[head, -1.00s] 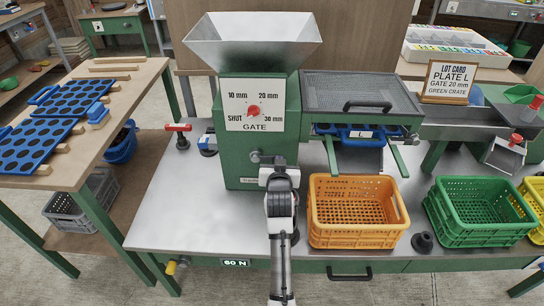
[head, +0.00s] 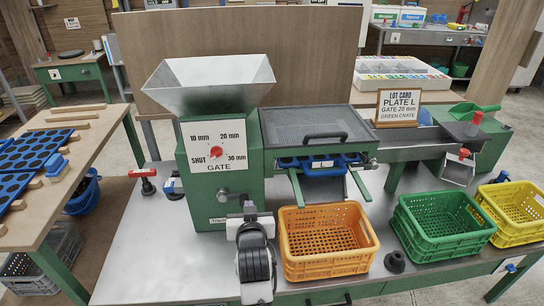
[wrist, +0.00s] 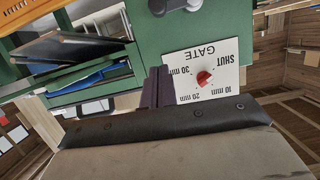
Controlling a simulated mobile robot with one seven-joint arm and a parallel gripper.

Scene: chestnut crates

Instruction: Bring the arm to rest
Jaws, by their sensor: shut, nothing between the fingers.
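My gripper (head: 249,206) is in front of the lower part of the green machine (head: 218,195), below its gate dial (head: 218,152). The fingers are small in the head view. In the wrist view my gripper's dark fingers (wrist: 157,88) are together with nothing between them, and the dial's white plate (wrist: 203,75) with its red knob shows upside down just beyond them. My arm's dark wrist and forearm stand below the gripper in the head view.
An orange crate (head: 300,268) stands close to the right of my arm. A green crate (head: 410,232) and a yellow crate (head: 522,232) stand further right. A black knob-like piece (head: 395,261) lies between the orange and green crates. Bare steel bench (head: 150,250) lies to the left.

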